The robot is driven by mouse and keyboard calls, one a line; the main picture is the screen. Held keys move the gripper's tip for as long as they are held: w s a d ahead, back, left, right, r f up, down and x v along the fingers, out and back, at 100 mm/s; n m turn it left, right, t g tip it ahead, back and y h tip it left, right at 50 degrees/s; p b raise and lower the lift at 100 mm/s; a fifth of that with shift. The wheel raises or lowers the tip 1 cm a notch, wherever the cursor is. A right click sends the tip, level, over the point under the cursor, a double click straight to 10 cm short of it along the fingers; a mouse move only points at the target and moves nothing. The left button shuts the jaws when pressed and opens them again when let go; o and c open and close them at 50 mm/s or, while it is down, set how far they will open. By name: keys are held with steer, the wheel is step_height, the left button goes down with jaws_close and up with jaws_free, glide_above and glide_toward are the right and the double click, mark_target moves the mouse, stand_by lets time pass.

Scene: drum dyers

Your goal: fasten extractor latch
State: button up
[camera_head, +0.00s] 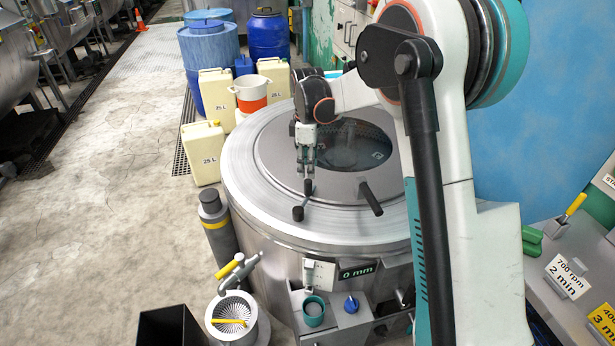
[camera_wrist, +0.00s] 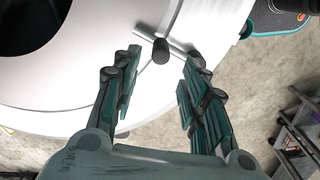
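The extractor (camera_head: 250,210) is a round steel drum with a flat ring-shaped lid (camera_head: 270,165) around a dark glass window. The lid lies level on the drum. The latch (camera_head: 302,202) is a short bar with black ends at the lid's front edge. In the wrist view the latch (camera_wrist: 161,51) shows as a black knob on a thin grey bar. My gripper (camera_head: 309,174) points down just above and behind the latch. In the wrist view my gripper (camera_wrist: 160,68) is open and empty, its fingers on either side of the knob. I cannot tell whether they touch the bar.
A black lid handle (camera_head: 370,199) stands right of the latch. A 0 mm display (camera_head: 357,271) and blue knob (camera_head: 351,304) are on the front. Cream canisters (camera_head: 216,93) and blue drums (camera_head: 268,35) stand behind.

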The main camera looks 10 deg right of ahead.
steer(key=shift+r, duration=2.2)
steer(key=s+r+m+t, duration=0.2)
steer(key=s+r+m, duration=0.1)
steer(key=s+r, duration=0.4)
steer(key=s+r+m+t, duration=0.1)
steer(key=s+r+m, duration=0.3)
steer(key=s, duration=0.6)
steer(key=s+f+m+t, duration=0.1)
steer(key=s+m+t, duration=0.1)
steer(key=s, duration=0.6)
steer(key=s+d+f+m+t, duration=0.1)
steer(key=s+m, duration=0.3)
steer(key=s, duration=0.4)
steer(key=shift+s+d+f+m+t, duration=0.25)
steer(key=shift+s+f+m+t, duration=0.1)
steer(key=shift+f+t, duration=0.15)
